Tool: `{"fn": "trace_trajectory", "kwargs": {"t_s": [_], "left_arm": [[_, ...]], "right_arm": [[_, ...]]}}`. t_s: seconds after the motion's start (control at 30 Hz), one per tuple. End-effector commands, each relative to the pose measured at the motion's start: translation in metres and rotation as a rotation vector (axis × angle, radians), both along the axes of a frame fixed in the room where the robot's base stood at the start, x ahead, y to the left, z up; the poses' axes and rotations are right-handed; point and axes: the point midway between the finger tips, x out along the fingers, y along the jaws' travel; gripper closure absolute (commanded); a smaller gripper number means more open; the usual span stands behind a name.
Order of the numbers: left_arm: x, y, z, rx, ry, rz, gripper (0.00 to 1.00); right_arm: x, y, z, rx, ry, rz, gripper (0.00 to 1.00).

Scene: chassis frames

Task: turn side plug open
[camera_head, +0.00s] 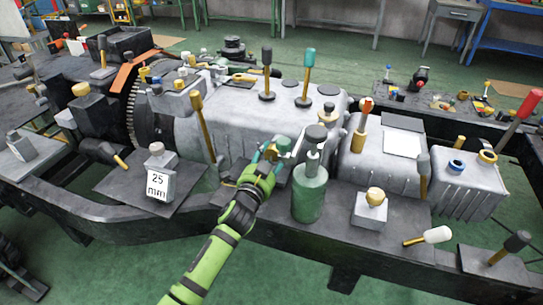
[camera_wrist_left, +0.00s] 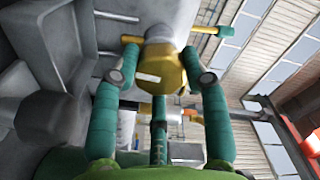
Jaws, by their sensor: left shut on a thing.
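My left gripper (camera_head: 272,153) reaches in on its lime-green arm to the near side of the grey engine housing, beside a green cylinder. In the left wrist view, its two teal fingers (camera_wrist_left: 163,68) stand on either side of a yellow plug-like part (camera_wrist_left: 168,74) with a pale stripe. The gripper is shut on this part, which I take to be the side plug. In the head view the fingers and wrist mostly hide the plug, so its turn angle cannot be told. My right gripper is not in view.
The green cylinder (camera_head: 310,192) with a grey top stands close to the right of my left gripper. A yellow lever (camera_head: 203,126) rises to its left. A block marked "25" (camera_head: 160,180) sits on a plate further left. A yellow-knobbed block (camera_head: 371,209) stands at right.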

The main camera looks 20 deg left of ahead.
Motion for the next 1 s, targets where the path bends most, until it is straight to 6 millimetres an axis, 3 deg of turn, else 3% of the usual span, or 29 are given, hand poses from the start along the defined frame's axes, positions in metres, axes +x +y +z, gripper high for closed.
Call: {"fn": "trace_trajectory", "kwargs": {"t_s": [0.2, 0.23, 0.27, 0.3, 0.7, 0.87, 1.0], "left_arm": [[0.000, 0.006, -0.004, 0.004, 0.010, 0.014, 0.88], [0.000, 0.006, -0.004, 0.004, 0.011, 0.013, 0.47], [0.000, 0.006, -0.004, 0.004, 0.011, 0.013, 0.35], [0.000, 0.006, -0.004, 0.004, 0.011, 0.013, 0.31], [-0.005, 0.003, -0.003, 0.002, 0.006, 0.005, 0.31], [-0.029, 0.004, -0.003, 0.003, 0.007, 0.005, 0.31], [-0.061, 0.005, -0.004, 0.002, 0.009, 0.006, 0.31]], "right_arm": [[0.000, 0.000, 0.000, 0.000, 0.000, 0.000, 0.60], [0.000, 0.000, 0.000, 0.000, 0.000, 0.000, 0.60], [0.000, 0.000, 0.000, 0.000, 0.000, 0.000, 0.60], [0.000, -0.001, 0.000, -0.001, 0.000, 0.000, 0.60], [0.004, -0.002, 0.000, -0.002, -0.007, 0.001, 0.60], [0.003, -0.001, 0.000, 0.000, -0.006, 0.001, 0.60], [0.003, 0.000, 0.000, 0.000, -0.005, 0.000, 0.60]]}}
